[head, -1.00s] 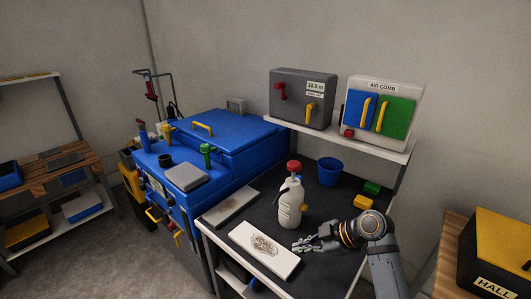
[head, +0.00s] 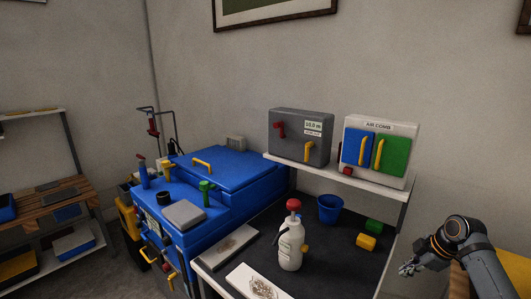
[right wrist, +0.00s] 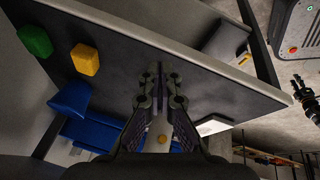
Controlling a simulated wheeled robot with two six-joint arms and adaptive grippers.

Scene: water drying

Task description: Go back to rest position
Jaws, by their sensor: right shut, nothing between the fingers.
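My right gripper (head: 408,270) is off the right side of the dark-topped workbench (head: 335,235), at the lower right of the head view. In the right wrist view its fingers (right wrist: 160,78) are together with nothing between them. The white spray bottle (head: 291,248) with a red top stands upright on the bench, well apart from the gripper. A dark jointed shape (right wrist: 305,95) at the right edge of the right wrist view looks like my left gripper; its fingers are too small to read. My left gripper does not show in the head view.
A blue bucket (head: 330,209), a green block (head: 374,226) and a yellow block (head: 366,242) sit on the bench. Printed tiles (head: 258,283) lie at its left. A shelf (head: 330,172) holds two wall boxes. A blue machine (head: 225,165) stands left.

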